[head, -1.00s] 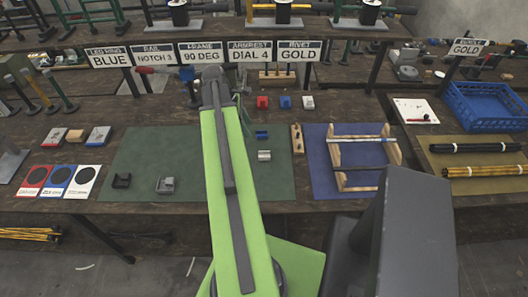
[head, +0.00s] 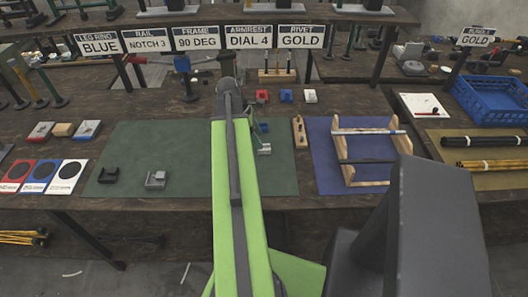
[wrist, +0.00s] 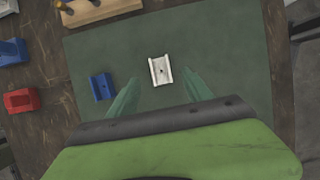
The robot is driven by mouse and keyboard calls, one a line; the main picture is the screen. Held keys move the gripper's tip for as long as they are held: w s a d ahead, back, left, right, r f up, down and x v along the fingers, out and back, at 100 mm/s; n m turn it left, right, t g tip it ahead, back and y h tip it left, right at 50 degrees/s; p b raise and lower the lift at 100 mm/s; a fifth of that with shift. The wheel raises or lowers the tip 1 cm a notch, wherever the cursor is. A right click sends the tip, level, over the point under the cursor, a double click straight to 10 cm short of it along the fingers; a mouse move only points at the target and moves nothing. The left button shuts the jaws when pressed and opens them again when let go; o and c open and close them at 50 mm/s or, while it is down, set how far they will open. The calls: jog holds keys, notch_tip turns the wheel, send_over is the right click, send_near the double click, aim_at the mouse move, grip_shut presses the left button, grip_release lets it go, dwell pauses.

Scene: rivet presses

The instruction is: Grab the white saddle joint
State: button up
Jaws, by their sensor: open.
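The white saddle joint (wrist: 161,70) lies on the green mat in the wrist view, just ahead of my fingertips and roughly centred between their lines. In the head view it (head: 264,149) shows beside my arm, partly covered by a finger. My gripper (wrist: 160,80) is open and empty, one finger on each side of the joint's near end. I cannot tell how high the fingertips are above the mat. A blue saddle joint (wrist: 100,87) lies on the mat, left of my left finger.
A red joint (head: 262,96), a blue joint (head: 286,95) and a white joint (head: 310,96) sit behind the mat. A wooden block (head: 299,132) stands at the mat's right edge. A wooden frame (head: 347,165) is farther right.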

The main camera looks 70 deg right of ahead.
jog(key=b+x, duration=0.4)
jog(key=x, duration=0.1)
jog(key=shift+w+a+f+b, duration=0.1)
jog(key=shift+w+f+b, duration=0.15)
jog(key=shift+b, duration=0.1)
jog(key=shift+r, duration=0.2)
jog(key=shift+c, duration=0.5)
grip_shut()
